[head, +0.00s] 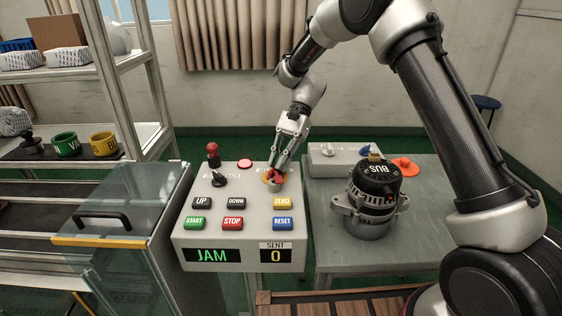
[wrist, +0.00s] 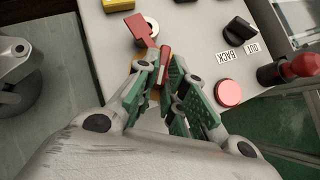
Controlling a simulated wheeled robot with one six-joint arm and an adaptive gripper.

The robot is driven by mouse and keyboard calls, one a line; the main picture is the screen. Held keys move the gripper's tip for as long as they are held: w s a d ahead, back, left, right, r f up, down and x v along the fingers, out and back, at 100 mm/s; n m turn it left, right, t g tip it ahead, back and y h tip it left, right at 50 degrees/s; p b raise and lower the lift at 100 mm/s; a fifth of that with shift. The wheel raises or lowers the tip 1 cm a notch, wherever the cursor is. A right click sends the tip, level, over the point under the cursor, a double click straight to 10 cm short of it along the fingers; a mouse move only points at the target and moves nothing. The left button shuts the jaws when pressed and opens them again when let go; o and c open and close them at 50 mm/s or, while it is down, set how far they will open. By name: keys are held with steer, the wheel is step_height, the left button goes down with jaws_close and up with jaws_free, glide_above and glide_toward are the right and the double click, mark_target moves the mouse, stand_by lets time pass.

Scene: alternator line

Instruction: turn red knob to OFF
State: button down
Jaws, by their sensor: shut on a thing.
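The red knob (head: 274,177) sits on a yellow round plate (head: 265,180) at the back right of the sloped control panel (head: 190,238). My gripper (head: 279,172) reaches down to it from above and behind, and its fingers partly cover it. In the wrist view my gripper (wrist: 161,70) has its green-padded fingers closed around the red knob (wrist: 166,56). A flat red piece (wrist: 138,26) beside a pale round part shows just beyond the fingertips. The knob's lettering is hidden or too small to read, so its exact setting cannot be told.
A red-topped lever (head: 213,154), a black knob (head: 219,180) and a red button (head: 244,163) stand left of my gripper. Several labelled buttons lie in front. The display (head: 211,255) reads JAM. An alternator (head: 372,205) stands on the grey table to the right.

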steer(key=n+h, duration=0.1)
steer(key=n, duration=0.1)
steer(key=a+n+g+h, duration=0.1)
steer(key=n+h, duration=0.1)
steer(key=shift+f+n, duration=0.2)
steer(key=shift+n, duration=0.1)
steer(key=n+h, duration=0.1)
steer(key=a+n+h, duration=0.1)
steer(key=n+h, duration=0.1)
steer(key=shift+n+g, duration=0.3)
steer(key=shift+g, duration=0.1)
steer(key=n+h, duration=0.2)
steer(key=n, duration=0.1)
steer(key=shift+s+a+n+t+h, duration=0.15)
steer(key=shift+a+n+t+h, duration=0.15)
steer(key=shift+a+t+h, duration=0.1)
steer(key=shift+s+a+n+t+h, duration=0.1)
steer(key=shift+n+t+h, duration=0.4)
steer(key=shift+n, duration=0.4)
steer(key=shift+s+a+n+t+h, duration=0.1)
steer(key=shift+n+t+h, duration=0.2)
steer(key=shift+n+h, duration=0.5)
steer(key=shift+f, duration=0.1)
steer(key=c, duration=1.5)
jaws_free()
steer(key=shift+w+r, duration=0.1)
steer(key=shift+r, duration=0.1)
